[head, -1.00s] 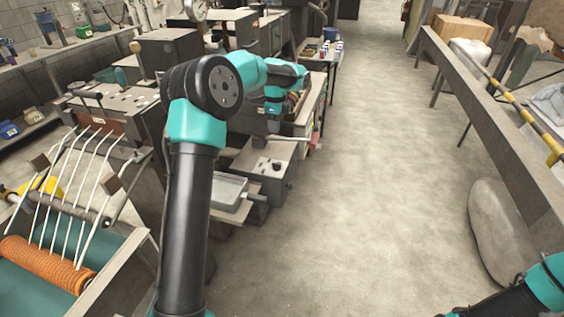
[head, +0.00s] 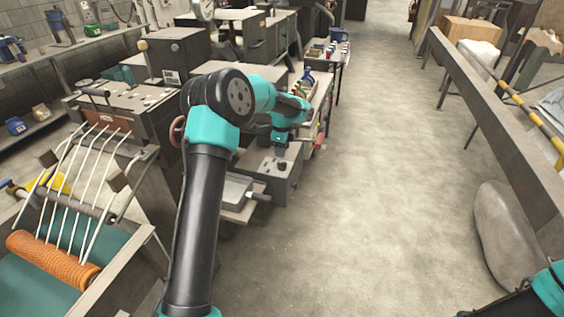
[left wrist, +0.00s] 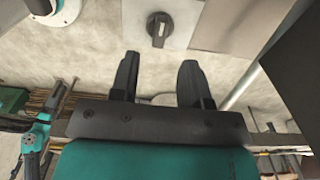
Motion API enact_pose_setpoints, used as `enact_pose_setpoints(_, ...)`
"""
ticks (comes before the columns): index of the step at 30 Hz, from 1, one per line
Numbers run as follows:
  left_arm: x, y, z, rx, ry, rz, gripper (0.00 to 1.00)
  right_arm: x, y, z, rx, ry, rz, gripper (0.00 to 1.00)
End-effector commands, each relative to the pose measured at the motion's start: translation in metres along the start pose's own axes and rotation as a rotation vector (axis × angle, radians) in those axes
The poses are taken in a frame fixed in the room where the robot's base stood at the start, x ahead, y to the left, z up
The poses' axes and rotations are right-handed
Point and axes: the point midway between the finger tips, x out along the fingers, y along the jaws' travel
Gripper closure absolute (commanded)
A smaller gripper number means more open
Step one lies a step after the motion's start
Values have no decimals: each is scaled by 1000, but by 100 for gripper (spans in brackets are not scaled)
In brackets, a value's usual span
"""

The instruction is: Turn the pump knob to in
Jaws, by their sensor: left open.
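The pump knob (left wrist: 159,29) is a dark round dial with a raised grip bar, set on a pale panel at the top of the left wrist view. In the head view the knob (head: 283,166) is small, on top of a grey box (head: 260,174). My left gripper (left wrist: 160,62) is open and empty, its two dark fingers pointing toward the knob and apart from it. In the head view my left gripper (head: 279,143) hangs just above the knob. Any marking around the knob is too small to read. My right gripper is out of view.
A grey tray (head: 236,190) sits left of the knob box. A frame with white rods and an orange roller (head: 52,259) stands at lower left. Machines (head: 180,55) crowd the back. The concrete floor (head: 385,200) to the right is clear, up to a long beam (head: 500,125).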

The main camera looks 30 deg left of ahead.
Motion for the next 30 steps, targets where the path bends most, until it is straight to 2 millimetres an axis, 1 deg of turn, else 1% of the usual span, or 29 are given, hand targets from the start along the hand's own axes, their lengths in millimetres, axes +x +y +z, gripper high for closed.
enact_pose_setpoints(1,11,1,0,1,0,4,57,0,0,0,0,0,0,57)
enact_pose_setpoints(6,38,1,0,-1,-1,3,57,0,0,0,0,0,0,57)
enact_pose_setpoints(9,51,0,0,-1,0,2,57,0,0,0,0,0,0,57)
enact_pose_setpoints(12,59,0,0,0,0,1,57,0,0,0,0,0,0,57)
enact_pose_setpoints(16,64,0,0,0,0,1,57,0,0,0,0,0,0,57)
enact_pose_setpoints(23,64,0,0,0,0,0,57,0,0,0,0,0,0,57)
enact_pose_setpoints(30,64,0,0,0,0,0,79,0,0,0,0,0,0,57)
